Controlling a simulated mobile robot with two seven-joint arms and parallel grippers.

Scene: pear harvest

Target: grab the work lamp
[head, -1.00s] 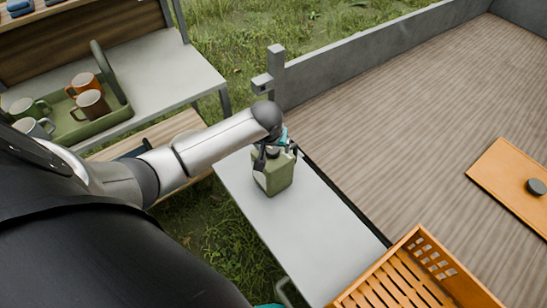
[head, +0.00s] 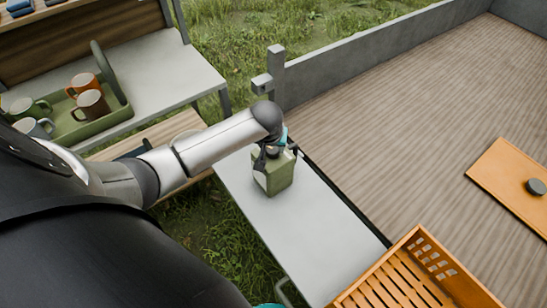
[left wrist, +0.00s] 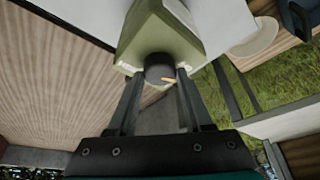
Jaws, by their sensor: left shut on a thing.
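The work lamp appears to be the green, boxy body (head: 274,174) with a pale side panel, standing upright on the narrow light-grey table. In the left wrist view its green body (left wrist: 160,35) shows at the top, with a round dark cap (left wrist: 159,67) facing me. My left gripper (head: 274,153) is over the top of the lamp. In the left wrist view the left gripper's two fingers (left wrist: 158,82) are on either side of the cap, shut on the lamp. The gripper partly hides the lamp's top in the head view. My right gripper is not in view.
The narrow table (head: 300,235) is bare in front of the lamp. An orange slatted crate (head: 418,236) stands at its near end. A grey post (head: 277,75) rises behind. A green tray (head: 112,116) with several mugs is on a bench at left.

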